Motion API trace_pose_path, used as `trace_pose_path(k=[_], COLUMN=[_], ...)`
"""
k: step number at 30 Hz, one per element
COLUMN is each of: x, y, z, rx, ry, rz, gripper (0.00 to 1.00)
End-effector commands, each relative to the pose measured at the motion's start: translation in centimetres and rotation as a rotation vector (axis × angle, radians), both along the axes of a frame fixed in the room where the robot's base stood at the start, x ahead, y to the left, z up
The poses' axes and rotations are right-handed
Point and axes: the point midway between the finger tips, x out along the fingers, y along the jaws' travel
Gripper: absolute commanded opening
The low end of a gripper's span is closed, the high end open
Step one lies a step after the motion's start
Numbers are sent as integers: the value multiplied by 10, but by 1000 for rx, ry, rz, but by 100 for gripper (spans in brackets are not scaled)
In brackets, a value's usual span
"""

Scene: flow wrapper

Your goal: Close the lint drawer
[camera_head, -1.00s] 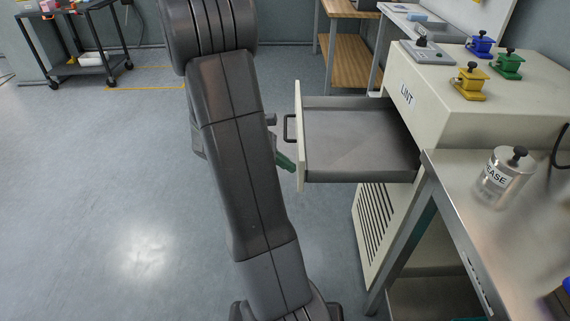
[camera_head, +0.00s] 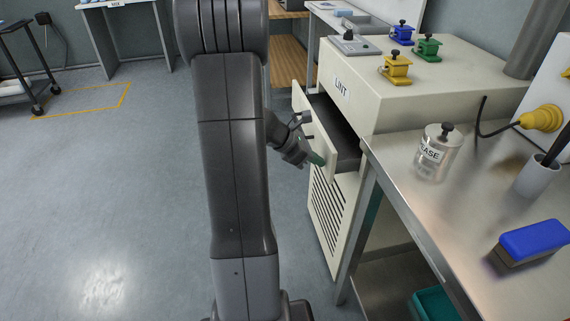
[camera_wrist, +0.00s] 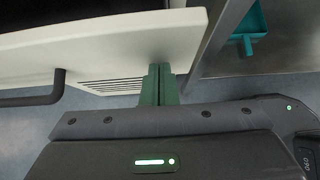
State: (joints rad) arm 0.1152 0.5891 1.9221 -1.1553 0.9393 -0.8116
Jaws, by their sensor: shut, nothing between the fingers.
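The lint drawer (camera_head: 316,128) sticks out a short way from the cream machine labelled LINT (camera_head: 400,88). Its inside shows as a dark gap behind the cream front panel. My gripper (camera_head: 318,159) is at the outer face of that panel, near its lower right end. In the wrist view the green fingers (camera_wrist: 159,84) are shut together, with nothing between them, and their tips meet the drawer front (camera_wrist: 120,46). The dark bar handle (camera_wrist: 40,92) is left of the fingers, not held. In the head view my arm and wrist partly hide the handle.
A steel bench (camera_head: 440,205) stands close to the right of the drawer, with a labelled metal canister (camera_head: 437,155) and a blue-topped brush (camera_head: 533,241) on it. Yellow, green and blue fixtures sit on the machine. The floor (camera_head: 110,190) at left is clear.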

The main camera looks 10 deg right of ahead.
Motion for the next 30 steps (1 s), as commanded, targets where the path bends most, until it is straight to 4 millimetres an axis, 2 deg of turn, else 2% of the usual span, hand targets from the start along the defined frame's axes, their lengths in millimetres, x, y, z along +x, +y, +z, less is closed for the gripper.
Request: trace_pose_path(k=[1,6,12,18,30], x=[-1,-1,0,0,1], y=[-16,-52,-78,-89,-92], z=[-1,-1,0,0,2], rx=[0,0,0,-1,-5], ry=[0,0,-1,1,-1], rz=[-7,-4,-1,1,-1], gripper=[0,0,0,0,0])
